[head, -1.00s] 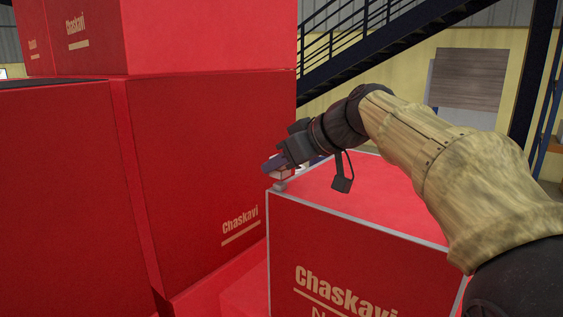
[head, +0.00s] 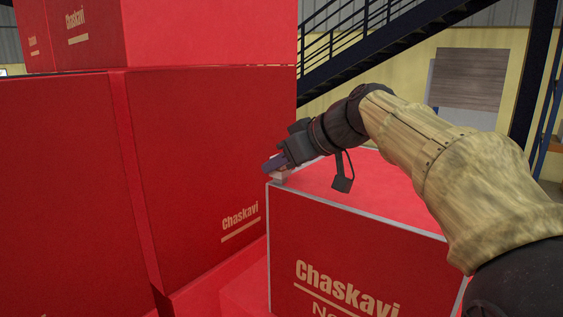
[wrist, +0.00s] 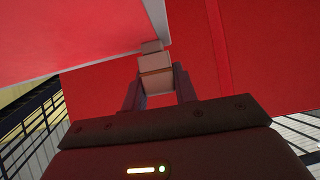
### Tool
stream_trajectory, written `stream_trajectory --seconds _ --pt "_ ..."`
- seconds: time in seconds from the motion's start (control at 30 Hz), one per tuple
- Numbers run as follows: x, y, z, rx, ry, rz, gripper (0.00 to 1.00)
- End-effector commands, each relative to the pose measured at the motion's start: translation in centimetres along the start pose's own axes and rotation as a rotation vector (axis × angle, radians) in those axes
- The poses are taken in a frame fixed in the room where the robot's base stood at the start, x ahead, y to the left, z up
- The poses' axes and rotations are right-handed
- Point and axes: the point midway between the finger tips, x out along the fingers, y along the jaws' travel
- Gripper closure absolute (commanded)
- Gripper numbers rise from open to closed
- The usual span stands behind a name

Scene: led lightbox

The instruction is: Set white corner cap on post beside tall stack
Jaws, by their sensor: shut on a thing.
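The white corner cap (wrist: 155,73) is between the two fingers of my gripper (wrist: 158,88), which are shut on it. In the wrist view the cap's far end meets or lies very close to a small pale block, the post top (wrist: 151,46), at the corner of the red lightbox. In the head view my gripper (head: 272,164) is at the near left top corner of the low red box (head: 345,235), beside the tall stack (head: 195,160). The cap is mostly hidden there by the fingers. A small grey post top (head: 279,178) shows just below them. I cannot tell whether cap and post touch.
The tall stack of red boxes rises close to the left of my gripper, with a narrow gap between it and the low box. A dark staircase (head: 365,45) stands behind. The low box's red top (head: 385,185) is clear.

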Motion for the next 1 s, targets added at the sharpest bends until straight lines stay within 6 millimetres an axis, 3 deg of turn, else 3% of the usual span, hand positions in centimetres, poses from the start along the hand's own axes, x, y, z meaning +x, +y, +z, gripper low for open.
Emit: stream_trajectory --seconds 0.77,0.8,0.9,1.0 --pt "0.8 0.0 1.2 0.0 0.0 0.0 0.93" --pt "0.8 0.0 1.2 0.0 0.0 0.0 0.7" --pt "0.8 0.0 1.1 0.0 0.0 0.0 0.5" --pt "0.8 0.0 1.1 0.0 0.0 0.0 0.46"
